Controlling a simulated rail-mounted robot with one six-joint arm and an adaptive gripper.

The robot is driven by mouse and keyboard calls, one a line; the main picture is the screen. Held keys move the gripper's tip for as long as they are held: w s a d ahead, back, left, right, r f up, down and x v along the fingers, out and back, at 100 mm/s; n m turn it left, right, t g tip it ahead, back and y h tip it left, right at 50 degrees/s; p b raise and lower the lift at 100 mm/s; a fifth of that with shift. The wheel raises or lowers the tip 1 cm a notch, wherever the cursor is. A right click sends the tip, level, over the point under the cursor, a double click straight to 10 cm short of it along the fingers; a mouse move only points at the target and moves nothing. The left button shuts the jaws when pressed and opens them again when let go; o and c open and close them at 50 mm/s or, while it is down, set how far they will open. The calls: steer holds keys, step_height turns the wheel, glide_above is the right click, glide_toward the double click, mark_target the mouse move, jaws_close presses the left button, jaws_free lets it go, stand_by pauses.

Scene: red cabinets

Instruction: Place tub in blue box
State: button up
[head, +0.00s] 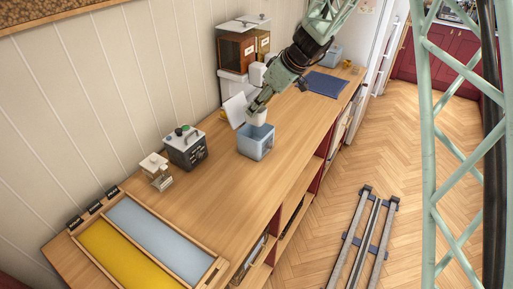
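The blue box (254,145) is an open-topped, light blue container standing on the wooden counter near the middle of the head view. My gripper (256,107) is over the back part of the box and points down. A small white tub (259,118) shows right at the fingertips, above the box opening. My gripper seems shut on it. The tub's lower end overlaps the box rim in this view, so I cannot tell how far it reaches into the box. The finger contact is small and partly hidden.
A white panel (235,110) stands just behind the box. A grey device with a handle (186,147) and a small cream-coloured machine (156,171) are to the left. A yellow and blue tray (125,258) lies in front. The counter right of the box is clear.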

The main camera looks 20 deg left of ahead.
mark_target(258, 120)
steer(key=shift+f, duration=0.15)
steer(key=shift+f, duration=3)
steer(key=shift+f, duration=1.9)
steer(key=shift+f+b, duration=0.6)
steer(key=shift+b, duration=0.9)
steer(key=o, duration=0.9)
steer(key=shift+c, duration=0.2)
steer(key=shift+r+p, duration=0.7)
steer(key=shift+p, duration=0.7)
